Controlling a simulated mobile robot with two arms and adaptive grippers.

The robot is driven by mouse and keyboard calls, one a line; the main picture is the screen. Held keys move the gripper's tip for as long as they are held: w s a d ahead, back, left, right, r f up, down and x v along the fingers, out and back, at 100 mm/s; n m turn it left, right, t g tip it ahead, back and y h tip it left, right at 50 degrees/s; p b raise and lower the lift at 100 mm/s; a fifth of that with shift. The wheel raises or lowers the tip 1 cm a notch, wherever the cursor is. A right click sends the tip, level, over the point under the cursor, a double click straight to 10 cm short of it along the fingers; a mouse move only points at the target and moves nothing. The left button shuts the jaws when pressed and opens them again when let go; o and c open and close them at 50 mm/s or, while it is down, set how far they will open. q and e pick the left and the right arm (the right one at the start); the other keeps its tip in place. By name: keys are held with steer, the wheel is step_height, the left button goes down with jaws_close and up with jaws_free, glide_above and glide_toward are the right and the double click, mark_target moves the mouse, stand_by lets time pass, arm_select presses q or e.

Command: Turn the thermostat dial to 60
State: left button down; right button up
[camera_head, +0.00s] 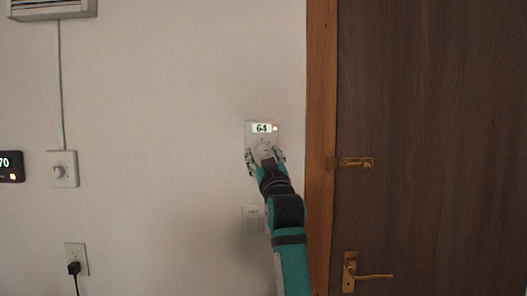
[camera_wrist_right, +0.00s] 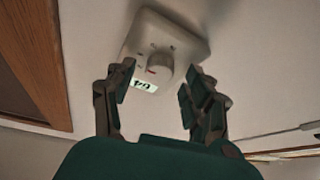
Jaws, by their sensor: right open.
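The thermostat is a pale wall plate (camera_head: 262,128) left of the door frame, with a lit display (camera_head: 262,128) that reads 64. Its round dial (camera_wrist_right: 159,68) sticks out below the display and shows in the right wrist view, where the plate appears turned over. My right gripper (camera_head: 265,156) reaches up to the dial in the head view and partly covers it. In the wrist view its two fingers (camera_wrist_right: 155,92) are spread apart, one on each side of the dial's near end. I see no clear contact. My left gripper is not in view.
A brown door (camera_head: 430,120) with a brass latch (camera_head: 356,163) and lever handle (camera_head: 372,276) stands right. A light switch (camera_head: 252,219) is below the thermostat. Another knob plate (camera_head: 62,169), a dark display (camera_head: 10,166) and an outlet with plug (camera_head: 77,260) are left. The wall between is clear.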

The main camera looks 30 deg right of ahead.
steer(key=shift+w+d+r, duration=0.15)
steer(key=shift+w, duration=0.15)
steer(key=shift+c, duration=0.4)
jaws_close()
steer(key=n+p, duration=0.1)
steer(key=n+y+p, duration=0.1)
steer(key=n, duration=0.1)
steer(key=shift+d+r+y, duration=0.1)
steer(key=shift+r+y, duration=0.1)
steer(key=shift+y, duration=0.1)
steer(key=n+y+p, duration=0.1)
steer(key=n+p, duration=0.2)
steer(key=n+g+y+p, duration=0.1)
steer(key=n+p, duration=0.2)
steer(key=p, duration=0.1)
steer(key=shift+s+d+r+n+y, duration=0.1)
steer(key=shift+d+r+n+y, duration=0.1)
steer(key=shift+n+y, duration=0.15)
steer(key=shift+a+f+n+g+y+p, duration=0.15)
steer(key=shift+n+g+y+p, duration=0.2)
steer(key=shift+n+p, duration=0.75)
steer(key=shift+m, duration=0.25)
